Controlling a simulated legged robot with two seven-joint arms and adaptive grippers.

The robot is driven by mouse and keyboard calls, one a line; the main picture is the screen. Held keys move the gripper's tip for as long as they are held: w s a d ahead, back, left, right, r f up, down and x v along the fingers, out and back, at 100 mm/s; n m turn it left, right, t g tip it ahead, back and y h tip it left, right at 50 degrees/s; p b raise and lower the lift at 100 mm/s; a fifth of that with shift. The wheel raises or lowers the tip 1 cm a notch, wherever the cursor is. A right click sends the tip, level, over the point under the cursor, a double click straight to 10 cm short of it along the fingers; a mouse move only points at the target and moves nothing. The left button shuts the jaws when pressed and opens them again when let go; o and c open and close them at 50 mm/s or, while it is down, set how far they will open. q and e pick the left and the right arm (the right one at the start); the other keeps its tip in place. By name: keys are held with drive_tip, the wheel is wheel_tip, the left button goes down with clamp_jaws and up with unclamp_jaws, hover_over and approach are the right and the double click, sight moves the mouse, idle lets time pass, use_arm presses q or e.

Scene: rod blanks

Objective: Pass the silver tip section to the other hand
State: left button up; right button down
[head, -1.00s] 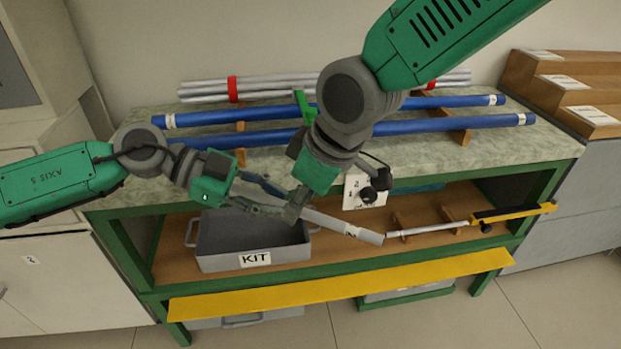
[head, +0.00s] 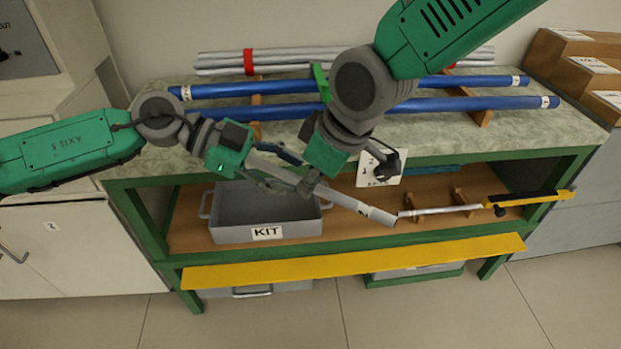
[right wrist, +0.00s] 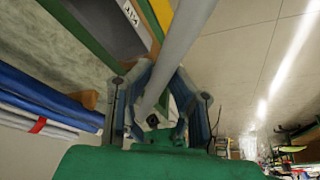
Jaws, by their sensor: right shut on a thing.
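The silver tip section (head: 352,204) is a grey tube with a pale label near its right end. It slants down to the right in front of the shelf. My right gripper (head: 306,188) is shut on it near its middle. The tube also shows between the right fingers (right wrist: 160,85) in the right wrist view (right wrist: 185,35). My left gripper (head: 272,172) is at the tube's left part, its fingers spread on either side of it. The exact finger contact there is too small to tell.
A grey KIT tray (head: 228,236) stands on the shelf below the grippers. A thin silver rod (head: 440,210) lies in wooden rests beside a yellow-black piece (head: 530,199). Blue tubes (head: 470,104) and red-banded silver rods (head: 222,64) lie on the bench top.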

use_arm(q)
drive_tip(key=s+v, duration=0.1)
drive_tip(key=v, duration=1.1)
drive_tip(key=s+d+f+m+y, duration=0.2)
drive_tip(key=s+f+m+y, duration=0.4)
drive_tip(key=f+m, duration=0.6)
drive_tip(key=s+d+f+m+y, duration=0.2)
drive_tip(key=s+f+m+y, duration=0.2)
drive_tip(key=s+f+m, duration=0.85)
drive_tip(key=s+a+f+m+t+y, duration=0.2)
drive_tip(key=a+f+m, duration=0.4)
drive_tip(key=f+m, duration=0.4)
drive_tip(key=s+a+r+m, duration=0.1)
drive_tip(key=s+a+m, duration=0.5)
drive_tip(key=a+m, duration=0.5)
drive_tip(key=m, duration=0.5)
drive_tip(key=shift+a+g+y, duration=0.3)
drive_tip(key=shift+w, duration=0.1)
